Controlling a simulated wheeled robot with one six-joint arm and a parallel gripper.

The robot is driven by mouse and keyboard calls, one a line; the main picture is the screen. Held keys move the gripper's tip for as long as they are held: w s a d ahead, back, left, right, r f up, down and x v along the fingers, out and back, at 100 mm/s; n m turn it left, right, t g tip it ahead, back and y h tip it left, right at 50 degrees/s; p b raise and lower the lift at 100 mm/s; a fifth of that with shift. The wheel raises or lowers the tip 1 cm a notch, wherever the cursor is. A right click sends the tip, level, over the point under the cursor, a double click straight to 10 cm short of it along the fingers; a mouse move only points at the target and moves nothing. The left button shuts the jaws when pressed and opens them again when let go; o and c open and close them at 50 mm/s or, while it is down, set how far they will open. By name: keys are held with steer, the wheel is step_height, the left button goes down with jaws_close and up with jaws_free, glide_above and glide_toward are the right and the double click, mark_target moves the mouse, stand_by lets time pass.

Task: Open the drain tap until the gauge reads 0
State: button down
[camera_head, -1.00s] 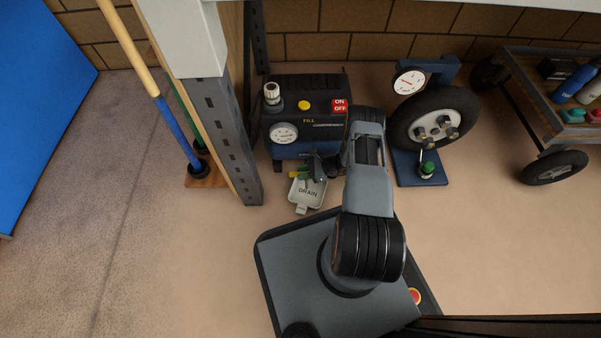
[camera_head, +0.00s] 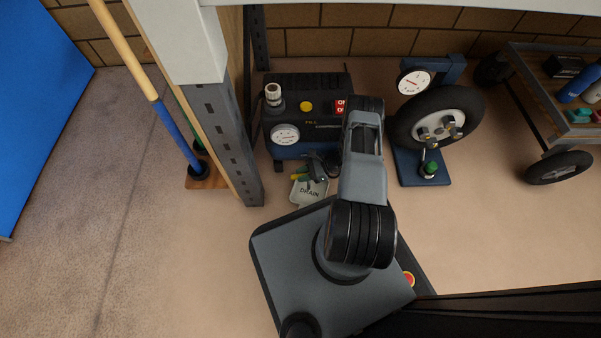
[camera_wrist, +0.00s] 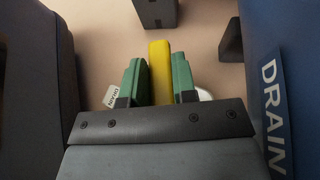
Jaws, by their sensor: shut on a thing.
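The dark blue compressor (camera_head: 318,116) stands on the floor against the wall, with a round white gauge (camera_head: 285,134) on its front. The gauge's needle is too small to read surely. The yellow drain tap lever (camera_head: 297,178) shows low at the compressor's front, and it also shows in the wrist view (camera_wrist: 160,72). My gripper (camera_head: 307,176) is at the tap; in the wrist view its green fingers (camera_wrist: 160,82) are shut on the yellow lever, one on each side. The tap's body is hidden.
A grey shelf post (camera_head: 229,140) stands close to the left of the compressor. A wheel stand with a gauge (camera_head: 421,165) is to the right, and a cart (camera_head: 535,112) is at the far right. Floor between stand and cart is clear.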

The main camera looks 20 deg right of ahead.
steer(key=c, duration=1.1)
jaws_free()
steer(key=shift+w+d+r, duration=0.15)
steer(key=shift+w+d, duration=0.1)
steer(key=shift+d, duration=0.3)
steer(key=shift+o, duration=0.9)
steer(key=shift+s, duration=0.1)
steer(key=p+v, duration=0.3)
steer(key=v, duration=1)
steer(key=shift+s+d, duration=0.3)
steer(key=shift+d, duration=0.05)
steer(key=shift+r, duration=0.15)
